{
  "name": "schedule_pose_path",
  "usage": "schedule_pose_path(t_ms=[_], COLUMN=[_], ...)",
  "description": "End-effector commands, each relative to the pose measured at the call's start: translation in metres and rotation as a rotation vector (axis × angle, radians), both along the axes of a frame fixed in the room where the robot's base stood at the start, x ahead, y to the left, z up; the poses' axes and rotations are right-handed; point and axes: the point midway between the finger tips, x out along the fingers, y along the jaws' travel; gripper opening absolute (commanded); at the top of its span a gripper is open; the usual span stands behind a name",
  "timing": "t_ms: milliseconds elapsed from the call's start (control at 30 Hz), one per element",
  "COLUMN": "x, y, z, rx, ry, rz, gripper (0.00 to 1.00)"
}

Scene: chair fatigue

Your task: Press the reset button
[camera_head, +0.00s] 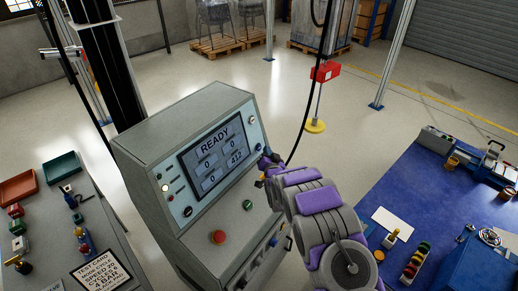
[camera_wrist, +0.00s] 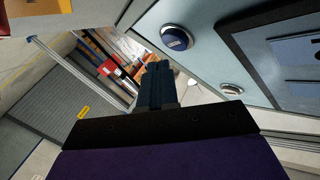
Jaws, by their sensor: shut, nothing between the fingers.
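The grey control console (camera_head: 190,130) stands at the middle of the head view. Its tilted panel has a screen (camera_head: 212,155) reading "READY", with zeros and 412. A blue button (camera_wrist: 177,38) in a silver ring shows close up in the wrist view, beside the screen's edge. I cannot read a label that names the reset button. My gripper (camera_head: 266,161) is at the panel's right edge. In the wrist view its shut, empty fingers (camera_wrist: 158,84) point toward the blue button's side. I cannot tell whether they touch it.
A pale button (camera_wrist: 231,89) sits beside the blue one. A red mushroom button (camera_head: 218,237) and a green button (camera_head: 247,205) are on the console's lower ledge. A blue workbench (camera_head: 390,180) stands right, a grey table (camera_head: 125,235) left. Open floor lies behind.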

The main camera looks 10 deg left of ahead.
Motion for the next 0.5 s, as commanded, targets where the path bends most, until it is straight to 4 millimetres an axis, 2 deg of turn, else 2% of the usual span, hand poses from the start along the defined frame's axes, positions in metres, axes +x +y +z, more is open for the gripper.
schedule_pose_path(t_ms=[500], x=[-0.018], y=[-0.038], z=[0.012], rx=[0.001], ry=[-0.002], rz=[-0.001], gripper=[0.00])
